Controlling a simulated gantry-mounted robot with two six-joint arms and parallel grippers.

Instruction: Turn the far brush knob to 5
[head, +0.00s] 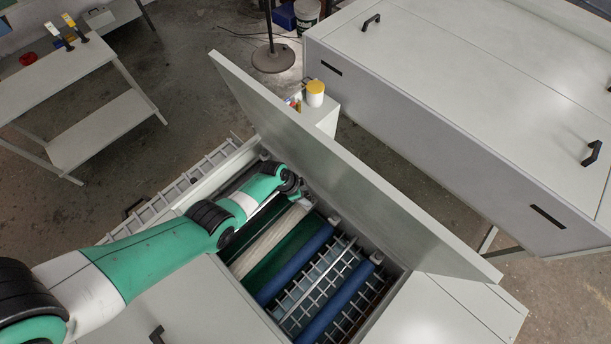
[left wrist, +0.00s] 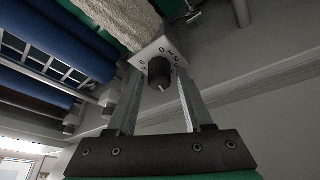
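The plate processor's lid (head: 350,170) stands open over its rollers. My left gripper (head: 303,197) is inside, by the lid side at the far end of the pale fuzzy brush roller (head: 270,238); its fingers are hard to make out there. In the left wrist view, a dark round knob (left wrist: 159,73) sits on a white block with printed numbers, at the end of the pale roller (left wrist: 115,20). The open fingers of my left gripper (left wrist: 160,95) stand either side of the knob, with visible gaps. The knob's setting is not readable. My right gripper is not shown.
More white end blocks (left wrist: 107,97) show in the left wrist view. A large grey cabinet (head: 450,130) stands behind the lid. A yellow-lidded jar (head: 315,93) stands beyond the lid.

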